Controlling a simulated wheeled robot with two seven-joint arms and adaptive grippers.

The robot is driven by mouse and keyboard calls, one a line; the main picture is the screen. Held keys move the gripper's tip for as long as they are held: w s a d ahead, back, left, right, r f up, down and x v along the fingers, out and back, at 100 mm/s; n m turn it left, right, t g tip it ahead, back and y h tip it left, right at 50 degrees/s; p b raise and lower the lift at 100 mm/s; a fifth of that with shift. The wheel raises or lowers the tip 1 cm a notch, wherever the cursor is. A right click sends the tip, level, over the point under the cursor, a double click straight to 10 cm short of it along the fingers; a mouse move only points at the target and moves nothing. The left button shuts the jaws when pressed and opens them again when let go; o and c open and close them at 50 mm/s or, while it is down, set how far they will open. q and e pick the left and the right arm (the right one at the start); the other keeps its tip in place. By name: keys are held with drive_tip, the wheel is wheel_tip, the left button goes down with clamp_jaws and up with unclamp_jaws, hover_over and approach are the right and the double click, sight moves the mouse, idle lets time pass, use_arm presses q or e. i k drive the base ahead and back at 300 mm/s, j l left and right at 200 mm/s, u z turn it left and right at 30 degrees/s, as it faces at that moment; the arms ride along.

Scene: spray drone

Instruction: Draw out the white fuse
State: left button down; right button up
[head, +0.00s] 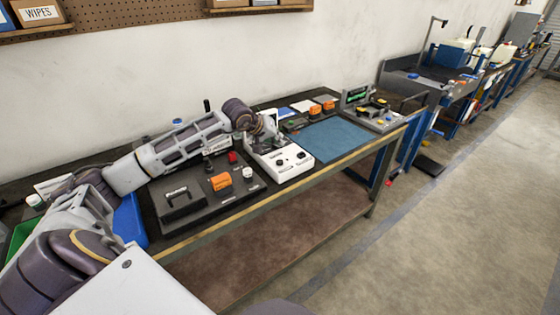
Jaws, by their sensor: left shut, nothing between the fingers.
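A dark panel (190,212) lies on the bench, with a black handle at its left. A small white cylindrical piece (248,173) stands near the panel's right edge; it looks like the white fuse, but is too small to be sure. An orange block (221,182) and a red piece (232,157) sit near it. My left gripper (273,139) is shut and empty, above the back of a white instrument (284,165) with dark knobs, behind and right of the white piece and apart from it. My right gripper is not in view.
A blue mat (335,138) lies right of the instrument, with orange parts (322,107) behind it. A grey fixture (374,115) stands at the bench's right end. A blue bin (130,220) and a green bin (20,237) are at the left. The wall runs close behind.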

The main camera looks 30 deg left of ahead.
sight(247, 173)
drive_tip(key=u, duration=1.35)
